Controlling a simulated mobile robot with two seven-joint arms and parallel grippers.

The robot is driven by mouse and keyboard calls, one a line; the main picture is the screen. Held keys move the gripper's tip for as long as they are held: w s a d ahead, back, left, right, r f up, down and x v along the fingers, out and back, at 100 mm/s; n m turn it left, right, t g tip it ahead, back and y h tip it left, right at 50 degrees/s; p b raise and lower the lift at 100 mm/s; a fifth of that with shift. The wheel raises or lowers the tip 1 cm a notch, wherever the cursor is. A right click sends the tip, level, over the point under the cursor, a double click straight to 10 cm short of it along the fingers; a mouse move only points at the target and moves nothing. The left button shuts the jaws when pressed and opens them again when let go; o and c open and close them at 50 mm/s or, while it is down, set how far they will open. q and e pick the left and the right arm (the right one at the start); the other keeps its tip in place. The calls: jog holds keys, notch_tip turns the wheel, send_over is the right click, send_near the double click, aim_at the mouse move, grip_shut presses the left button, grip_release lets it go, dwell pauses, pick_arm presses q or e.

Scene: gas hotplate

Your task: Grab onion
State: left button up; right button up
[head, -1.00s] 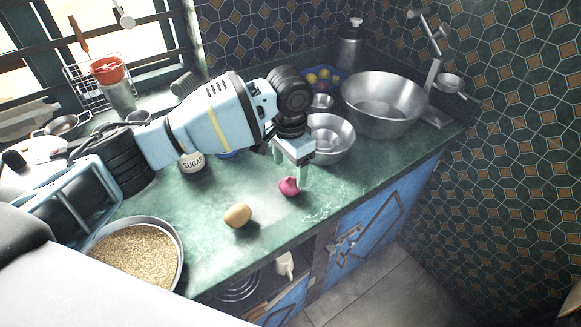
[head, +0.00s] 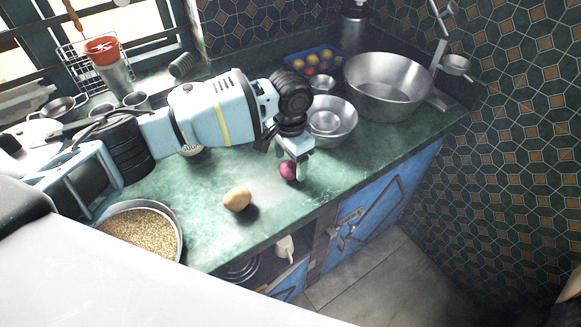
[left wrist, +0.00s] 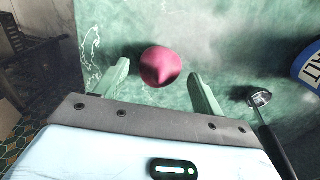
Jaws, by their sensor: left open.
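The onion (head: 287,170) is small, round and purple-red. It rests on the green counter near its front edge. My left gripper (head: 294,172) points down at it, and a finger hides part of the onion in the head view. In the left wrist view the onion (left wrist: 161,67) lies between the two spread fingers of my left gripper (left wrist: 160,84), toward their tips. A gap shows on each side, so the fingers do not visibly touch it. My right gripper is in neither view.
A brown potato-like item (head: 237,199) lies left of the onion, and a pan of grain (head: 179,237) stands further left. A metal bowl (head: 345,128) and a large basin (head: 415,72) stand behind to the right. The counter's front edge is close to the onion.

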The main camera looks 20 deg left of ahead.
pick_arm(q)
notch_tip(320, 180, down, 2)
jog(key=shift+f, duration=0.2)
jog(key=c, duration=0.9)
jog(key=shift+c, duration=0.3)
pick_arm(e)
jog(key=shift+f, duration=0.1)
pick_arm(q)
jog(key=shift+r, duration=0.15)
jog(key=shift+r, duration=0.5)
jog(key=r, duration=0.1)
jog(key=d+r, duration=0.1)
jog(key=shift+s+r, duration=0.3)
jog(key=shift+s, duration=0.1)
jog(key=s+d+r+p, duration=0.1)
jog(key=s+d, duration=0.8)
jog(key=d, duration=0.2)
jog(key=shift+s, duration=0.2)
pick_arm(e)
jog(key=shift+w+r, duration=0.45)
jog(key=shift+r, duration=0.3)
